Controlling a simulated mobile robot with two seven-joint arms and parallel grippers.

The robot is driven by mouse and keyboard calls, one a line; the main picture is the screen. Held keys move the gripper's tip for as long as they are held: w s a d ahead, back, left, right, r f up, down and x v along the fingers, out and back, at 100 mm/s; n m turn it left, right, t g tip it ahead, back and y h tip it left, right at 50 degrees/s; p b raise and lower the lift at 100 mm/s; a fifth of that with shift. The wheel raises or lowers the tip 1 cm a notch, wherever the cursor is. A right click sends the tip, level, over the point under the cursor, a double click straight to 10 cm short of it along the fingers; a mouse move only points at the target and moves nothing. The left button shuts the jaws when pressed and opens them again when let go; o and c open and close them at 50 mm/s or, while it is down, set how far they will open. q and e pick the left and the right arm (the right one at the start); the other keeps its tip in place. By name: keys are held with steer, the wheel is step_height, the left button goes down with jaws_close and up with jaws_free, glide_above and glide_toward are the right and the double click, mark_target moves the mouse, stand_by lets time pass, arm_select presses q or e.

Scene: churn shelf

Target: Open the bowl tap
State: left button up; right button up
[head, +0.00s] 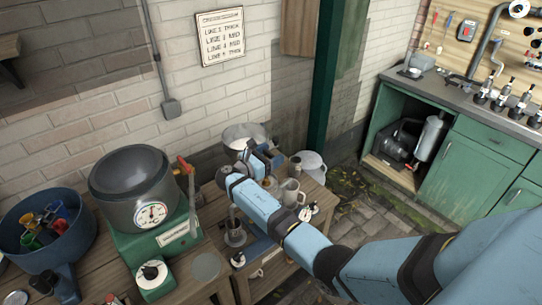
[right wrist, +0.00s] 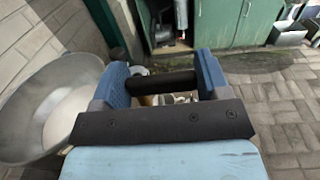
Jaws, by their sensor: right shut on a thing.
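A wide metal bowl (head: 240,139) with pale contents stands at the back of the wooden bench, against the brick wall. It fills the left side of the right wrist view (right wrist: 30,122). My right gripper (head: 252,152) is just in front of the bowl. In the right wrist view its two blue fingers (right wrist: 163,72) are on either side of a dark bar (right wrist: 165,83), which appears to be the handle of the bowl tap, beside the bowl's rim. The gripper is shut on it. The tap's body and spout are mostly hidden by the gripper. My left gripper is not in view.
Metal jugs (head: 291,192) stand close to the right of my right arm. A glass-topped drum with a dial (head: 135,190) and a blue tub (head: 45,228) stand at left. A green post (head: 325,75) rises behind. Paved floor lies between bench and green cabinet (head: 460,165).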

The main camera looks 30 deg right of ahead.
steer(key=shift+m+g, duration=0.4)
steer(key=shift+g, duration=0.2)
steer(key=o, duration=0.9)
steer(key=shift+o, duration=0.2)
step_height(320, 180, up, 20)
steer(key=b, duration=0.1)
